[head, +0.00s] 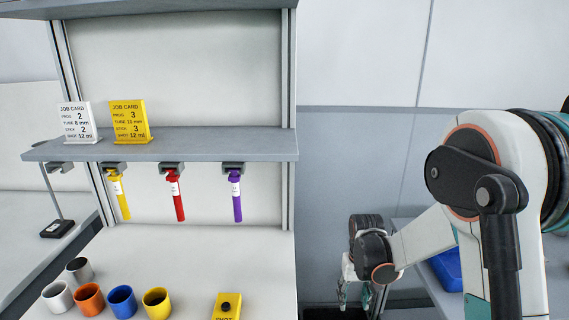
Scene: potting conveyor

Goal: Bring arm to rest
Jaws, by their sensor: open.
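My arm reaches in from the right side of the head view and bends down at its far end. My gripper (355,292) hangs low at the bottom middle-right, beside the workbench's right edge. It is open and small in the picture, and its fingertips are partly cut off or hard to make out. I see nothing held in it. It is apart from the bench and from the cups there.
On the bench (190,255) stand several cups, among them a blue cup (122,301), and a yellow button box (227,306). Yellow, red (175,197) and purple tubes hang under a shelf (210,143) bearing two job cards. A blue bin (447,268) sits behind my arm.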

